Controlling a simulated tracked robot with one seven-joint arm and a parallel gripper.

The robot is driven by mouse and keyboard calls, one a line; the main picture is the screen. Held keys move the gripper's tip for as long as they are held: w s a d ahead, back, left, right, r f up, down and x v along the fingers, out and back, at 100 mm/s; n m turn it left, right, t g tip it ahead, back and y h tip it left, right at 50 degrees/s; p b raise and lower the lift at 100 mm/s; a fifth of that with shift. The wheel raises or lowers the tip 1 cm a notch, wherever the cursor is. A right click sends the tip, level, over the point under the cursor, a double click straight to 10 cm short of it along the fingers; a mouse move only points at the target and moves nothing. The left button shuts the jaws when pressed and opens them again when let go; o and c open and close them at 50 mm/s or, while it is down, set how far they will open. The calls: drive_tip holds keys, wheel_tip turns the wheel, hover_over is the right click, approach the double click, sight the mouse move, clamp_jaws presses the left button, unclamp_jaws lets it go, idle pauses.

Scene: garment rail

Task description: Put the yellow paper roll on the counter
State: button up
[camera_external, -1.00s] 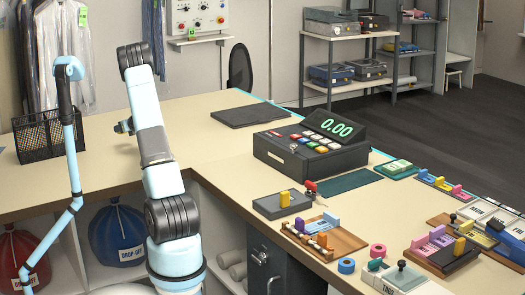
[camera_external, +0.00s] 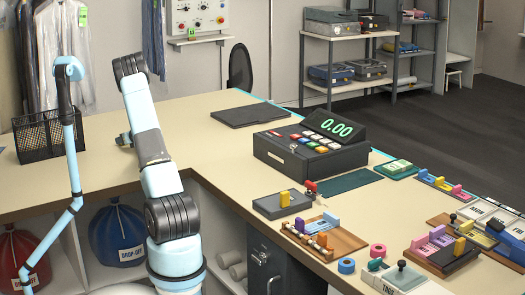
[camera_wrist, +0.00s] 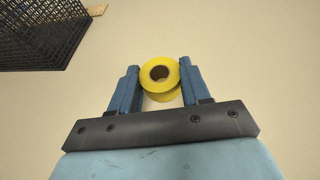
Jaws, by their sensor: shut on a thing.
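The yellow paper roll (camera_wrist: 160,88) sits between the two blue fingers of my gripper (camera_wrist: 157,86) in the wrist view. My gripper is shut on it, and the roll's open core faces the camera. The cream counter (camera_wrist: 250,70) lies behind the roll; I cannot tell whether the roll touches it. In the external view my gripper (camera_external: 122,140) is small at the left of my arm, over the back-left part of the counter (camera_external: 195,120). The roll is hidden there.
A black wire basket (camera_external: 47,135) stands left of my gripper and also shows in the wrist view (camera_wrist: 45,30). A dark flat pad (camera_external: 250,115) and a cash register (camera_external: 312,145) are to the right. The counter around my gripper is clear.

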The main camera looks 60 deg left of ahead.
drive_tip(key=shift+f, duration=0.1)
drive_tip(key=o, duration=1)
drive_tip(key=v, duration=1.2)
drive_tip(key=shift+w, duration=0.15)
